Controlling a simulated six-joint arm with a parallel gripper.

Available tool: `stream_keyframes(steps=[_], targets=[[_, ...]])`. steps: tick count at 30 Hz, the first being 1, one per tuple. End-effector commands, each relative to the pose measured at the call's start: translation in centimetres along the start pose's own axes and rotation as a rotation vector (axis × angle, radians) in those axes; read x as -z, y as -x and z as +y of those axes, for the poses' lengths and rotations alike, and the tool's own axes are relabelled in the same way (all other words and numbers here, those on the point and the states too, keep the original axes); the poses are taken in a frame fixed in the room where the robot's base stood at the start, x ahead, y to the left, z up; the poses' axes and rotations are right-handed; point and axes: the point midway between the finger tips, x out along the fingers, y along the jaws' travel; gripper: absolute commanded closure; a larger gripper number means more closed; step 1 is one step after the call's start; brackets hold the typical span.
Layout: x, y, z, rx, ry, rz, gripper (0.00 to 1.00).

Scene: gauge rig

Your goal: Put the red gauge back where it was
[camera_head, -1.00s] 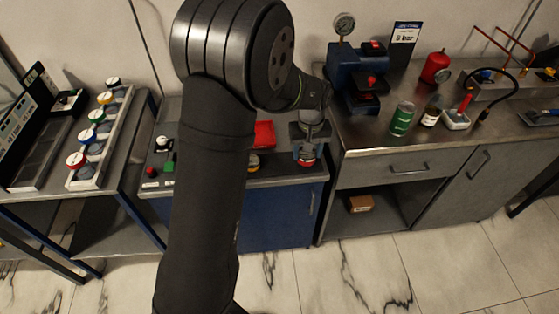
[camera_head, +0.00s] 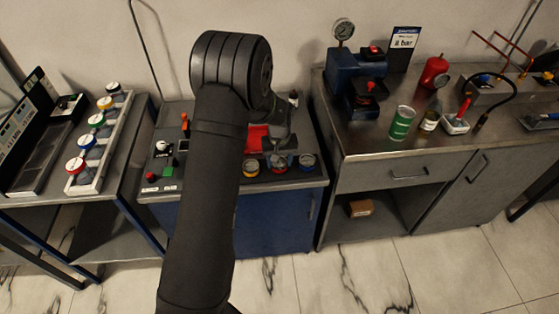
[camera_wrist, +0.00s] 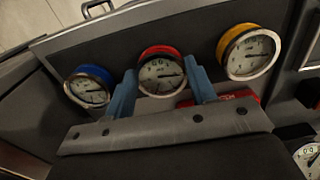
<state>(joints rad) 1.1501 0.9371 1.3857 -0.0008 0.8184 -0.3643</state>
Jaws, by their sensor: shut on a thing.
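The red gauge (camera_wrist: 161,72) has a white dial and a red rim. In the wrist view it is between the two blue fingers of my gripper (camera_wrist: 161,88), which is shut on it. In the head view the red gauge (camera_head: 278,162) is at the front of the middle bench, between the yellow gauge (camera_head: 251,168) and the blue gauge (camera_head: 307,161), in line with them. My gripper (camera_head: 278,152) is over it and partly hides it. I cannot tell whether its underside touches the bench. The wrist view also shows the blue gauge (camera_wrist: 90,85) and yellow gauge (camera_wrist: 249,52) close on either side.
A red tray (camera_head: 258,137) lies behind the gauges. Buttons and an orange-handled lever (camera_head: 185,123) are left on the bench.

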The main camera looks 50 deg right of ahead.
Motion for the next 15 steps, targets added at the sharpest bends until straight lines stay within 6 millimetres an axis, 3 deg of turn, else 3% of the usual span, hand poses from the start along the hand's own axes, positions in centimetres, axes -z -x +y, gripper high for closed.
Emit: stream_keyframes(steps=[10, 11, 13, 15], targets=[[0.03, -0.33, 0.04, -0.001, 0.000, 0.001, 0.80], [0.03, -0.32, 0.04, -0.001, 0.000, 0.001, 0.45], [0.02, -0.30, 0.03, -0.001, 0.000, 0.001, 0.31], [0.02, -0.29, 0.03, -0.001, 0.000, 0.001, 0.27]])
